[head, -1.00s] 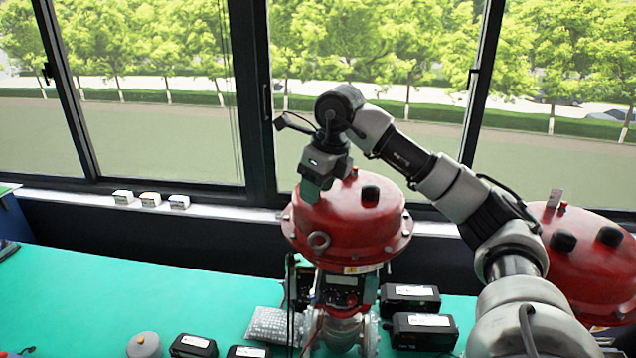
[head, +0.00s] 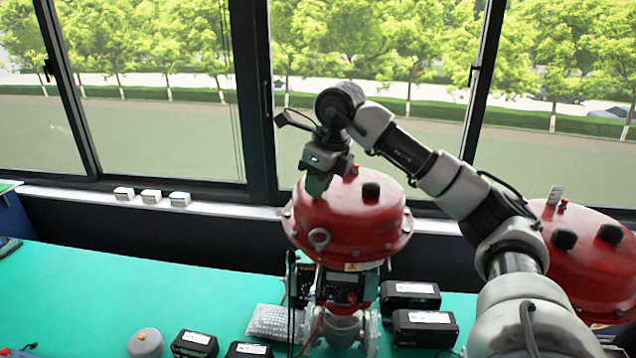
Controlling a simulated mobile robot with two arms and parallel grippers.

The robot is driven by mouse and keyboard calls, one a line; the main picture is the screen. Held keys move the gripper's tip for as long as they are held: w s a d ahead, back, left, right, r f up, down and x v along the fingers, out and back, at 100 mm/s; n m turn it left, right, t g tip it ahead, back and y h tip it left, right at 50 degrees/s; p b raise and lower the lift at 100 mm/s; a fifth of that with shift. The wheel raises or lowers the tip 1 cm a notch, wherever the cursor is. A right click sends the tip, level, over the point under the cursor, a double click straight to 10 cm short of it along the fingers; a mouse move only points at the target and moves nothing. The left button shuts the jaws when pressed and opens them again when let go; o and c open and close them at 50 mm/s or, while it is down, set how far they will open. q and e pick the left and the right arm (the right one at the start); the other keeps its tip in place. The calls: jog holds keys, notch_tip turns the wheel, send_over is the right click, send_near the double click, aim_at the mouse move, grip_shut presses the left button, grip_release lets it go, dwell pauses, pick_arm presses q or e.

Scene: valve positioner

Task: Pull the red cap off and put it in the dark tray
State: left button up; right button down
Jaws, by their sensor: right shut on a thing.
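My right gripper (head: 317,186) points down at the upper left of the red domed actuator (head: 345,218) of the middle valve. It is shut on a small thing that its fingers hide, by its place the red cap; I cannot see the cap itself. Whether it is still seated on the dome cannot be told. A small red piece (head: 354,171) and a black plug (head: 371,190) show on top of the dome. I cannot clearly make out the dark tray. My left gripper is not in view.
Black labelled boxes (head: 424,329) stand right of the valve, with more black boxes (head: 194,344) at front left. A grey round object (head: 145,342) and a bubble-wrap bag (head: 270,323) lie nearby. A second red actuator (head: 592,265) stands at right. The green table (head: 90,295) is clear at left.

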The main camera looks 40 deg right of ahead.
jog(key=shift+r+p, duration=0.9)
jog(key=shift+r, duration=0.2)
dwell(0.6)
jog(key=shift+r+p, duration=1.1)
jog(key=shift+r, duration=0.05)
jog(key=shift+r+p, duration=0.6)
jog(key=shift+r, duration=0.2)
